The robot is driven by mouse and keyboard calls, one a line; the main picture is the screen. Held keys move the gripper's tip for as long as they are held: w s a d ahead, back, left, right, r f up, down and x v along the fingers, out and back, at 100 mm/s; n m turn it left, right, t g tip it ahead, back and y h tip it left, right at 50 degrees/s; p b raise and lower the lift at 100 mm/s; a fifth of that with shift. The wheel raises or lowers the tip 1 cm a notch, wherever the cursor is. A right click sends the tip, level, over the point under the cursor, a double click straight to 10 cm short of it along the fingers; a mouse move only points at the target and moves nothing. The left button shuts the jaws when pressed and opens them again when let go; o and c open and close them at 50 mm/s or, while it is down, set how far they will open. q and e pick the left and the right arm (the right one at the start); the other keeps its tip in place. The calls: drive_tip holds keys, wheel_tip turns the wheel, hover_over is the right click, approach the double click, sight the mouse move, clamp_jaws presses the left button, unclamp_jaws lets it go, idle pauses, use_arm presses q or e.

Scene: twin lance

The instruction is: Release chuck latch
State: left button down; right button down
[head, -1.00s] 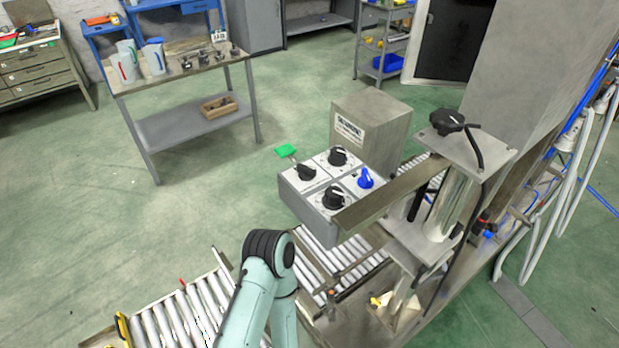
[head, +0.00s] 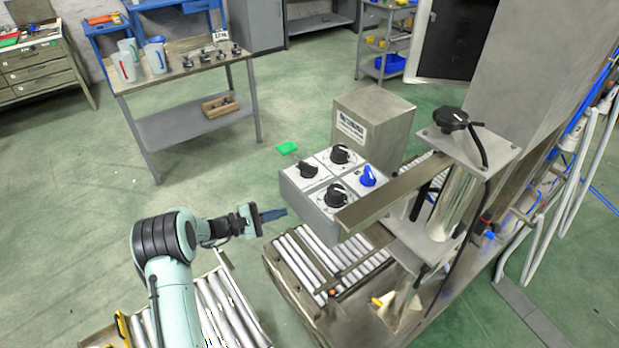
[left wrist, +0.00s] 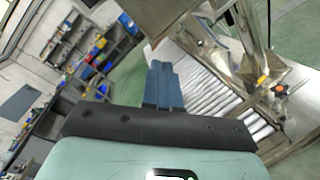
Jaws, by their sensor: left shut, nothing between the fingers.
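My left gripper (head: 284,212) has dark blue fingers and is shut and empty. It hangs left of the grey control box (head: 322,222), apart from it, above the roller conveyor. In the left wrist view the blue fingers (left wrist: 162,66) lie together, pointing away toward the rollers and the metal frame. The box carries several black knobs (head: 336,195) and one blue knob (head: 369,176). A black handle (head: 451,119) tops the metal column to the right. I cannot tell which part is the chuck latch. My right gripper is not in view.
A roller conveyor (head: 310,262) runs below the box; another roller section (head: 226,306) lies near my arm. A steel beam (head: 392,196) and the column (head: 457,208) stand right of the box. A workbench (head: 190,85) is farther back. Green floor left of the box is free.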

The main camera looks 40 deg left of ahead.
use_arm(q)
drive_tip(key=a+r+t, duration=0.2)
drive_tip(key=a+r, duration=0.1)
drive_tip(key=r, duration=0.3)
drive_tip(key=shift+s+a+t, duration=0.15)
drive_tip(key=shift+a+t, duration=0.15)
drive_tip(key=shift+a, duration=0.05)
